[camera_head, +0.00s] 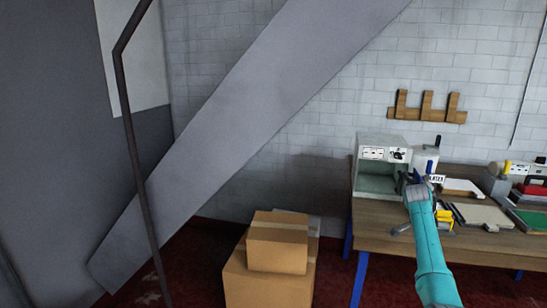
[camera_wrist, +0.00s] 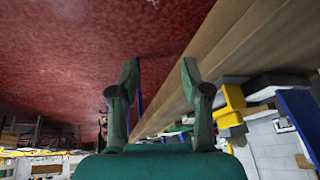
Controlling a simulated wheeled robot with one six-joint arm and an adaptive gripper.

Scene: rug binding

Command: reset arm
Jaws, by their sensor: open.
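My teal arm reaches up from the lower right of the head view, with my gripper (camera_head: 424,182) at the wooden workbench (camera_head: 395,247), in front of the equipment there. Its fingers are small and partly lost against the clutter in that view. In the wrist view, my gripper (camera_wrist: 159,68) shows two dark green fingers spread apart with nothing between them. The bench's wooden edge (camera_wrist: 185,95) runs diagonally just beyond and right of the fingers. Whether a finger touches the bench, I cannot tell.
A grey-white machine (camera_head: 384,153) stands at the bench's left end. Flat boards (camera_head: 483,215) lie to the right. A yellow part (camera_wrist: 230,105) shows beside the right finger. Stacked cardboard boxes (camera_head: 278,240) stand left of the bench. Red floor (camera_wrist: 70,60) looks clear left of the fingers.

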